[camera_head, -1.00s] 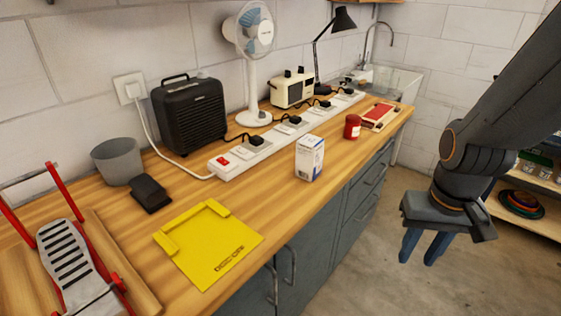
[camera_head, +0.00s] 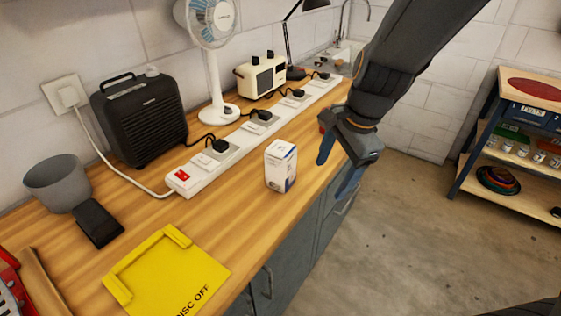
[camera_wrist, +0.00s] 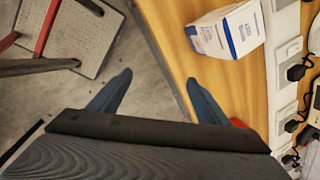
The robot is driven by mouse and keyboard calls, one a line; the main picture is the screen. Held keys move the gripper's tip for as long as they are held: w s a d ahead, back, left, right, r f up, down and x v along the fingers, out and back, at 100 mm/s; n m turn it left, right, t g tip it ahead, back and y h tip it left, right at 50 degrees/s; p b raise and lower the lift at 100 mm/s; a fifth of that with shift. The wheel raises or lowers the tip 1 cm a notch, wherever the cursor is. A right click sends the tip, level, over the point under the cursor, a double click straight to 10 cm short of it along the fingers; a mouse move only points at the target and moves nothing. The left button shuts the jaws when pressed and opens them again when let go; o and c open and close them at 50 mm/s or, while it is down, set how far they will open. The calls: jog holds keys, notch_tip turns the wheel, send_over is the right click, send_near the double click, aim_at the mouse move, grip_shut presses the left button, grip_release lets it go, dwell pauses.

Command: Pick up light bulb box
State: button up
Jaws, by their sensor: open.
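The light bulb box (camera_head: 280,166) is a small white carton with blue print. It stands upright on the wooden bench near its front edge, and it also shows at the top of the wrist view (camera_wrist: 229,31). My gripper (camera_head: 339,172) is open and empty, to the right of the box and apart from it, over the bench's front edge. In the wrist view, my two blue fingers (camera_wrist: 158,96) are spread, with the bench edge between them and the box beyond the right finger.
A white power strip (camera_head: 228,151) with plugs runs behind the box. A yellow plate (camera_head: 165,278) lies to the left on the bench. A fan (camera_head: 213,60), a black heater (camera_head: 140,117) and a cream appliance (camera_head: 261,76) stand at the back. A shelf unit (camera_head: 530,150) is at right.

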aim_at(281, 149)
jog(key=w+a+r+m, duration=0.1)
jog(key=a+m, duration=0.2)
jog(key=w+a+r+m+y+p, duration=0.1)
jog(key=a+r+m, duration=0.1)
jog(key=a+m, duration=0.1)
jog(key=w+a+r+m+y, duration=0.1)
jog(key=w+a+r+m, duration=0.1)
jog(key=a+m, duration=0.2)
jog(key=shift+a+p, duration=0.3)
jog(key=shift+p, duration=0.05)
jog(key=shift+a+f, duration=0.1)
jog(key=shift+a, duration=0.15)
jog(key=x, duration=0.7)
jog(key=shift+w+f, duration=0.15)
jog(key=shift+w, duration=0.2)
